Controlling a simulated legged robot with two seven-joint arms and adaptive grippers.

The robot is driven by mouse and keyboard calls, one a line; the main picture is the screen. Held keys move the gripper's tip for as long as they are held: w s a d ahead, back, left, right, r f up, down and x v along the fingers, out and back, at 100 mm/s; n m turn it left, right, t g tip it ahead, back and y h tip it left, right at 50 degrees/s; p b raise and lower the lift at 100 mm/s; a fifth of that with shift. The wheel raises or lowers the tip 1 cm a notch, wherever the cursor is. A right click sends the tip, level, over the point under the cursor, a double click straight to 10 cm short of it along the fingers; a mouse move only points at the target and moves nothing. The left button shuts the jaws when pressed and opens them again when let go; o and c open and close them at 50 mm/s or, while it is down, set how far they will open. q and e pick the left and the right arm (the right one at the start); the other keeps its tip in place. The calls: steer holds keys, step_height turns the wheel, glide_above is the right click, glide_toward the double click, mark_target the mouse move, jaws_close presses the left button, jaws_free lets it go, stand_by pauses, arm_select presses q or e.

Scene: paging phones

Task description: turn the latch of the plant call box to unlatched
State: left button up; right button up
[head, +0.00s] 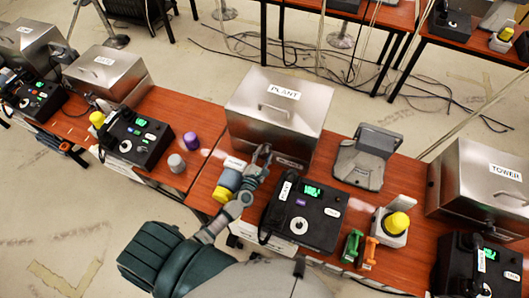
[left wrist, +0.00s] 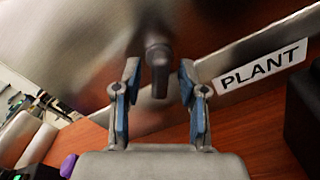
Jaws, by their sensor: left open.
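The plant call box (head: 272,133) is a brushed-metal box with a sloped lid and a PLANT label, on the middle red-brown table. In the left wrist view, its front face (left wrist: 225,62) fills the upper part, with another PLANT plate beside the latch. The dark latch (left wrist: 159,72) has a round hub and a short lever pointing down in that picture. My left gripper (head: 262,150) is at the box's front; in the wrist view (left wrist: 157,85) its blue-padded fingers are open on either side of the lever, with visible gaps. The latch is hidden in the head view.
A black PLANT phone (head: 303,217) stands right of the gripper. A yellow-and-blue cylinder (head: 228,184) stands close to my left arm. A grey tablet stand (head: 363,158), a yellow-topped beacon (head: 393,228) and the TOWER box (head: 480,188) are farther right.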

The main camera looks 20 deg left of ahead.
arm_select(q)
steer(key=shift+w, duration=0.3)
jaws_close()
steer(key=shift+m, duration=0.3)
steer(key=m+p, duration=0.1)
steer(key=m, duration=0.3)
steer(key=shift+s+m+p, duration=0.1)
steer(key=shift+m+p, duration=0.2)
steer(key=shift+p, duration=0.1)
steer(key=m+p, duration=0.1)
steer(key=m, duration=0.4)
steer(key=shift+f+m+p, duration=0.15)
steer(key=shift+m+p, duration=0.15)
steer(key=shift+s+f, duration=0.1)
steer(key=shift+d, duration=0.1)
